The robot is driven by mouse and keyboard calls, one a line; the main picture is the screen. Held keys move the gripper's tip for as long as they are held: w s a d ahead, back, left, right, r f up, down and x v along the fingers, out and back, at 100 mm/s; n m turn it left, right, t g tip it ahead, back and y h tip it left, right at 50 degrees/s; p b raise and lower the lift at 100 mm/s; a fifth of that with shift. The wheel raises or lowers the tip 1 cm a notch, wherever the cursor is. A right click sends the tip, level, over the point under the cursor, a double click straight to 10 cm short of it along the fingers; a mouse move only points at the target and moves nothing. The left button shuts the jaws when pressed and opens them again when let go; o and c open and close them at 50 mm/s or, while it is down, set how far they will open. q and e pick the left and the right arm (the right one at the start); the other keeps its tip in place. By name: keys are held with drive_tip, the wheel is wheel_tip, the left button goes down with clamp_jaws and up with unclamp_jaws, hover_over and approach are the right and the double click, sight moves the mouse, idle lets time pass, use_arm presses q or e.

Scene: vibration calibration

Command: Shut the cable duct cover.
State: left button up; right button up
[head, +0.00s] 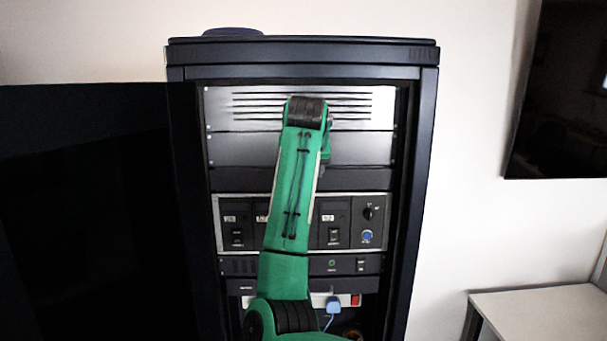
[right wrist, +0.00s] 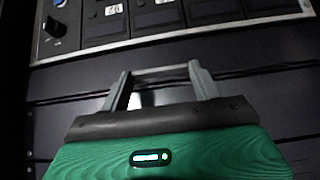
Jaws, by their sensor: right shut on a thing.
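A dark rack cabinet (head: 425,150) stands ahead. A plain grey panel (head: 240,148) crosses it under the slotted top panel; it looks like the cable duct cover, but I cannot tell for sure. A darker strip (head: 240,180) lies directly below it. My right arm reaches up in front of the rack and hides the middle of these panels. In the right wrist view my right gripper (right wrist: 160,73) has its two fingers at a grey bar-like edge in front of the dark panels, and is shut on it. The gripped part is mostly hidden in the head view. My left gripper is out of view.
A control unit (head: 375,245) with switches and a knob sits below the strip; it also shows upside down in the right wrist view (right wrist: 150,20). A blue plug (head: 333,304) is lower down. A dark screen (head: 560,90) and a white table (head: 540,315) are at right.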

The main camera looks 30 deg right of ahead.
drive_tip(key=shift+w+f+g, duration=0.2)
drive_tip(key=shift+g, duration=0.1)
idle(0.4)
drive_tip(key=o, duration=0.8)
drive_tip(key=shift+o, duration=0.9)
drive_tip(key=shift+w+d, duration=0.1)
drive_tip(key=shift+d, duration=0.05)
drive_tip(key=shift+r+y, duration=0.15)
drive_tip(key=shift+y, duration=0.15)
drive_tip(key=b+v, duration=0.5)
drive_tip(key=v, duration=0.8)
drive_tip(key=shift+s+r, duration=0.2)
drive_tip(key=shift+s, duration=0.05)
drive_tip(key=shift+f, duration=0.1)
